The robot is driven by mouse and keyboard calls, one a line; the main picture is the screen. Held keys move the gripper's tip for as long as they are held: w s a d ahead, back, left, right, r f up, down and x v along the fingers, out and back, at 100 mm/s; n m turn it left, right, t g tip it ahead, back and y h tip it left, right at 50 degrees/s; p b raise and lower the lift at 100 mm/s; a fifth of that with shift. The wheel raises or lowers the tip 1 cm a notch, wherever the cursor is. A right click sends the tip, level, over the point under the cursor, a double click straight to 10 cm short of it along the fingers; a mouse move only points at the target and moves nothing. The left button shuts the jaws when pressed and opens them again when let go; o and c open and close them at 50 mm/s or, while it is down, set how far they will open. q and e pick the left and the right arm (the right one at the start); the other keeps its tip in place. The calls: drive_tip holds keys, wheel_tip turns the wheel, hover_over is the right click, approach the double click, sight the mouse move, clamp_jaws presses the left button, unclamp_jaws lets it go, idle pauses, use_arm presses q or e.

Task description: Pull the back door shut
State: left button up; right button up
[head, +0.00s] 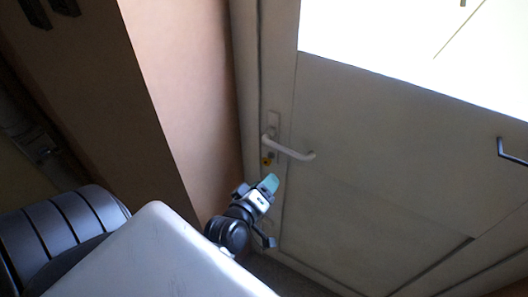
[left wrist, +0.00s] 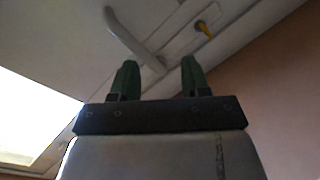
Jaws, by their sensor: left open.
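The back door (head: 365,150) is a pale grey panel with a bright glass pane in its upper part. I cannot tell whether it stands ajar. My right gripper is out of view.
A pinkish wall (head: 185,80) and the door frame (head: 253,80) stand left of the door. A dark bar handle (head: 512,154) shows at the right edge. Dark floor (head: 285,280) shows below the door.

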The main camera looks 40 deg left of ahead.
use_arm(q)
drive_tip(key=shift+s, duration=0.2)
idle(0.4)
drive_tip(key=s+d+f+m+g+h, duration=0.1)
drive_tip(key=s+d+f+m+g, duration=0.15)
drive_tip(key=f, duration=0.75)
drive_tip(key=s+d+f+m+g+h, duration=0.1)
drive_tip(key=s+d+f+m+g, duration=0.15)
drive_tip(key=f, duration=0.75)
drive_tip(key=s+d+f+m+g+h, duration=0.1)
drive_tip(key=s+d+f+m+g, duration=0.15)
drive_tip(key=f, duration=0.85)
drive_tip(key=s+a+f+m+g, duration=0.1)
drive_tip(key=s+f+m+g, duration=0.1)
drive_tip(key=s+f, duration=0.3)
drive_tip(key=s+a+f+m+g+b, duration=0.1)
drive_tip(key=s+f+m+g, duration=0.2)
drive_tip(key=s, duration=0.8)
drive_tip(key=s+a+f+m+g+y, duration=0.1)
drive_tip(key=s+a+f+m+g, duration=0.1)
drive_tip(key=s+f, duration=0.6)
drive_tip(key=shift+s, duration=0.5)
drive_tip(key=shift+g, duration=0.25)
